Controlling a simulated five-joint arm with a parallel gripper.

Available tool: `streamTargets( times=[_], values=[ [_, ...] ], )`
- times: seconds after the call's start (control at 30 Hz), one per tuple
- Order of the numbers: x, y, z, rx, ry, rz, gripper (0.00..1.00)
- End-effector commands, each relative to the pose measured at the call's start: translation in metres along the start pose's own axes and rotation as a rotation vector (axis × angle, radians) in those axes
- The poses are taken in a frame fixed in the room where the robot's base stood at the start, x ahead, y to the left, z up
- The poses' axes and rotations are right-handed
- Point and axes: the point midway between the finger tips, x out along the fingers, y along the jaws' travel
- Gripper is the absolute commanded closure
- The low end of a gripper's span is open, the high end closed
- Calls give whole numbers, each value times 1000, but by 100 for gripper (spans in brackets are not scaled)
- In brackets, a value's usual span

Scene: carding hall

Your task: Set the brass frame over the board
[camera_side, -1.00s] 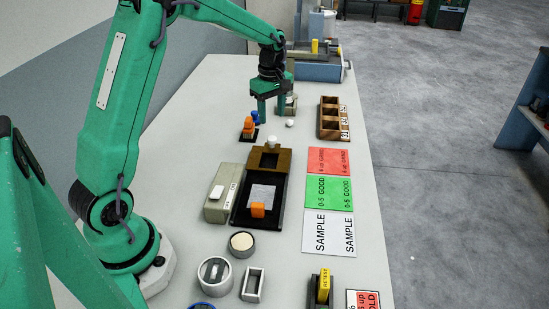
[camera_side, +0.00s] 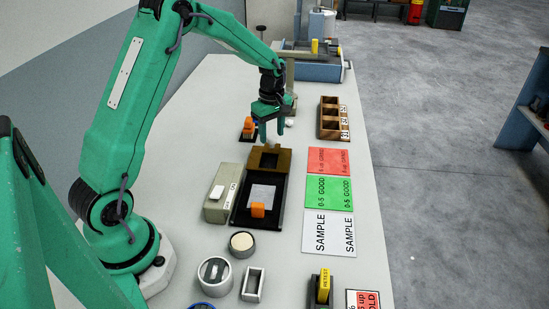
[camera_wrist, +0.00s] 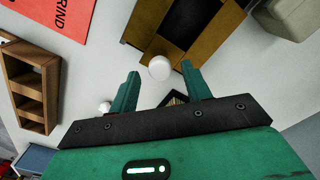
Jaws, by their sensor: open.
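The brass frame (camera_side: 257,158) stands at the far end of the black board (camera_side: 275,213), swung back off it. A grey sheet (camera_side: 262,193) and an orange block (camera_side: 258,210) lie on the board. My gripper (camera_side: 273,137) is open just above the far edge of the frame. In the wrist view, the frame (camera_wrist: 204,42) has a white knob (camera_wrist: 159,68) at its edge, which shows between my open fingertips (camera_wrist: 160,76). I cannot tell whether they touch it. In the side view my fingers hide the knob.
A grey-green box (camera_side: 218,205) stands left of the board. Red (camera_side: 329,160), green (camera_side: 329,192) and white (camera_side: 328,232) cards lie to the right. A wooden compartment box (camera_side: 330,120), a white ball (camera_side: 290,122) and an orange-topped item (camera_side: 248,127) stand farther back.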

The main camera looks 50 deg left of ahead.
Motion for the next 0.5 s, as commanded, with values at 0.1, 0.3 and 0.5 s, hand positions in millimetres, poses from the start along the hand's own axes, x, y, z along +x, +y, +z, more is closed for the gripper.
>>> streamTargets(
  times=[0.1, 0.3, 0.5],
  values=[
    [8, 0, 0, 0, 0, 0, 52],
    [11, 0, 0, 0, 0, 1, 52],
    [11, 0, 0, 0, 0, 1, 62]
  ],
)
